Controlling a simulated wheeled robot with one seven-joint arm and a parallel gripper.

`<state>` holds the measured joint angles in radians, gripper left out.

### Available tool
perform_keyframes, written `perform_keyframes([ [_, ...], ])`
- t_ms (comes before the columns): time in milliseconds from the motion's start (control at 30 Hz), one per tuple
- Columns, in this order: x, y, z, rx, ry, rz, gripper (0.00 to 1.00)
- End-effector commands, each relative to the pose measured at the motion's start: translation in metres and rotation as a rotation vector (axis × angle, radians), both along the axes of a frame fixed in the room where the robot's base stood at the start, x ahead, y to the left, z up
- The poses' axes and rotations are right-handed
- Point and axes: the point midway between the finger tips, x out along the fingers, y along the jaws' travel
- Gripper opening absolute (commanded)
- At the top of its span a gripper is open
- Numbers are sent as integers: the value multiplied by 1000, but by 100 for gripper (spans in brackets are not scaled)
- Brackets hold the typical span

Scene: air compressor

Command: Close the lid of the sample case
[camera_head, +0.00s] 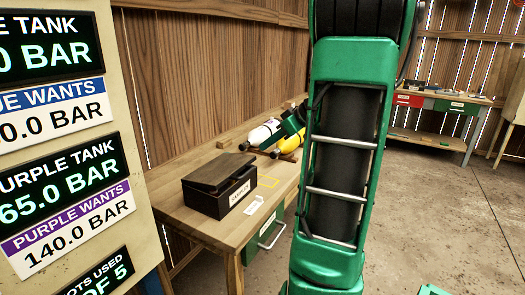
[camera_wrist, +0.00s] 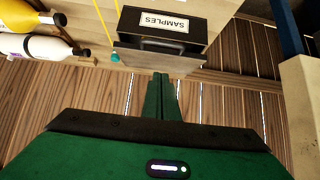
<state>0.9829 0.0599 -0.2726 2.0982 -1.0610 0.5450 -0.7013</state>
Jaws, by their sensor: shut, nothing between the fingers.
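The sample case is a dark box (camera_head: 236,196) with a white label on the wooden table in the head view. Its flat dark lid (camera_head: 215,172) sits slightly raised and tilted over the box, with a narrow gap on the right side. In the wrist view, the case (camera_wrist: 150,35) appears upside down at the top, with its "SAMPLES" label readable; the lid (camera_wrist: 135,56) edge is nearest the fingers. My gripper (camera_wrist: 161,76) is shut and empty, its green fingers pointing toward the case; I cannot tell whether they touch it. My green arm fills the middle of the head view.
White (camera_head: 264,133) and yellow (camera_head: 287,146) bottles lie at the table's (camera_head: 180,212) back right. A plank wall stands behind. A display board (camera_head: 75,150) stands at left. A yellow outline (camera_head: 268,181) and a small tag (camera_head: 254,204) are right of the case.

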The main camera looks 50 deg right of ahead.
Motion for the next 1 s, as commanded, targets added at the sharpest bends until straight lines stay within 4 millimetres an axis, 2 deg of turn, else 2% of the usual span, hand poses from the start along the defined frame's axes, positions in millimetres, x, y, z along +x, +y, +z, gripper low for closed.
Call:
perform_keyframes([
  [433, 58, 15, -57, 2, 1, 4, 0],
  [700, 58, 14, -90, 2, 1, 1, 0],
  [1000, 58, 14, -95, 0, -1, 1, 0],
])
